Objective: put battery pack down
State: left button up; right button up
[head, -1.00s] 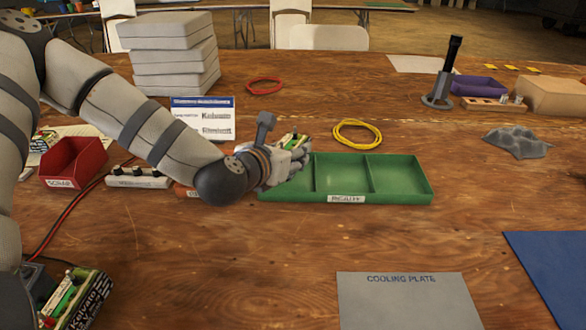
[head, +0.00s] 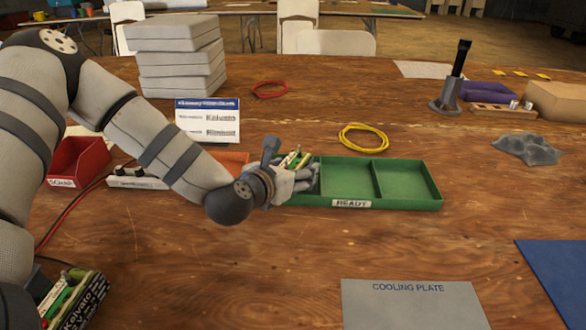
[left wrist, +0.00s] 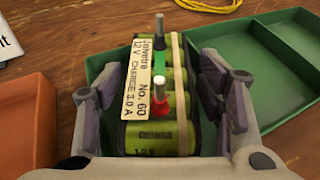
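A battery pack with green cells (left wrist: 155,135), a pale label and a red and a black terminal sits between the fingers of my left gripper (left wrist: 158,95). In the left wrist view narrow gaps show between finger pads and pack, so the gripper looks open around it. In the head view my left gripper (head: 303,178) and the pack (head: 291,161) are at the left compartment of the green tray (head: 408,203) labelled READY. The pack appears to be down inside that compartment; its underside is hidden. My right gripper is not in view.
A yellow cable coil (head: 363,138) lies behind the tray. A red scrap bin (head: 78,160) and white power strip (head: 137,179) are left. Another battery pack (head: 78,300) is at lower left. A grey cooling plate (head: 413,308) lies in front. The tray's other compartments are empty.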

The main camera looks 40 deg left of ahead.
pick_arm(q)
jog(key=shift+r, duration=0.1)
jog(key=shift+s+r, duration=0.15)
jog(key=shift+r, duration=0.15)
jog(key=p+v, duration=0.2)
jog(key=v, duration=0.7)
jog(key=shift+r, duration=0.15)
jog(key=shift+p+v, duration=1)
jog(key=shift+v, duration=0.1)
jog(key=shift+s, duration=0.15)
jog(key=shift+s+f, duration=0.1)
jog(key=shift+f, duration=0.1)
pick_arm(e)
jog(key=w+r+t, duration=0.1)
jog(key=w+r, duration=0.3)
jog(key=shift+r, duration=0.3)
